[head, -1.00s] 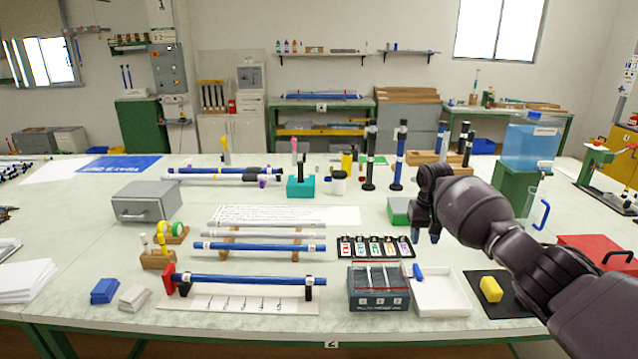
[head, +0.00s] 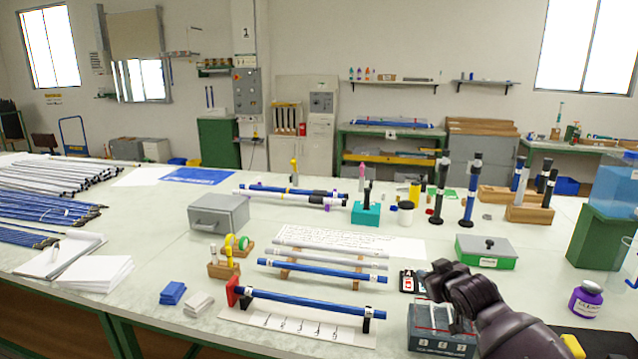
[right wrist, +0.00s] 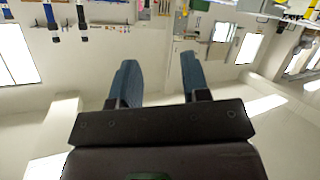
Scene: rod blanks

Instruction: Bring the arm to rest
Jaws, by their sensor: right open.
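My right arm comes in from the lower right of the head view, and its gripper (head: 440,287) is above the table near the grey compartment box. In the right wrist view the two blue fingers of the right gripper (right wrist: 158,80) stand apart with nothing between them. Behind them that view shows the wall and the room, upside down. My left gripper does not show in the head view.
A grey compartment box (head: 428,342) stands partly hidden below my right gripper. A green-and-grey box (head: 486,253) and a purple jar (head: 586,300) are nearby. A blue rod (head: 305,302) lies on a stand at the front. Bundled rods (head: 50,175) lie at left.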

